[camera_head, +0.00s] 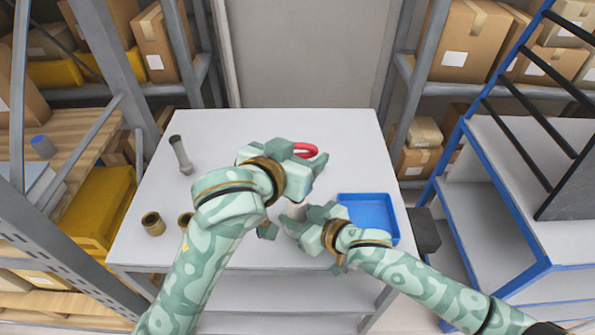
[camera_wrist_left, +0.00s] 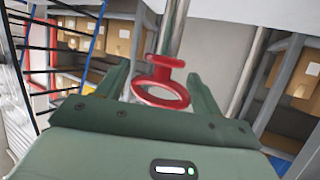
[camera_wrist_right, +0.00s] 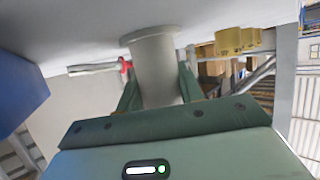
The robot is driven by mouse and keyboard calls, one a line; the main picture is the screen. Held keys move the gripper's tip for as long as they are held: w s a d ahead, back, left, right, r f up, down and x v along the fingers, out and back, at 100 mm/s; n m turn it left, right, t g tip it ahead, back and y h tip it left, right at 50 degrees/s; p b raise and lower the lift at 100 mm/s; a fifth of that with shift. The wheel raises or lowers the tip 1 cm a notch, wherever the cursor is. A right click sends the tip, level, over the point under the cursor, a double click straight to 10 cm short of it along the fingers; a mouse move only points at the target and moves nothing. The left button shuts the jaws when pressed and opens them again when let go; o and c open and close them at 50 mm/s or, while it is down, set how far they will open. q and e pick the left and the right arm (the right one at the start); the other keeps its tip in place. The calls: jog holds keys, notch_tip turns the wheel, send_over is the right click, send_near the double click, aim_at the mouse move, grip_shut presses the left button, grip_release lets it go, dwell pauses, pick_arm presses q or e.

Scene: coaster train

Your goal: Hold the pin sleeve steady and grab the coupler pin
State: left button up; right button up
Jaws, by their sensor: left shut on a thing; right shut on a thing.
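The coupler pin has a red ring handle (camera_head: 306,150) and a grey metal shaft (camera_wrist_left: 176,30). My left gripper (camera_wrist_left: 157,78) is shut on the pin at its red end; the shaft points away from the gripper. The red end also shows small beside the sleeve in the right wrist view (camera_wrist_right: 122,66). The pin sleeve (camera_wrist_right: 156,65) is a pale grey cylinder with a wider flange. My right gripper (camera_wrist_right: 158,88) is shut around the sleeve's sides. In the head view my grippers and arms hide most of both things.
A blue tray (camera_head: 368,212) sits at the table's right. The white table (camera_head: 340,130) is clear at the back. Shelving flanks both sides.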

dwell(0.3)
jog(key=o, duration=1.1)
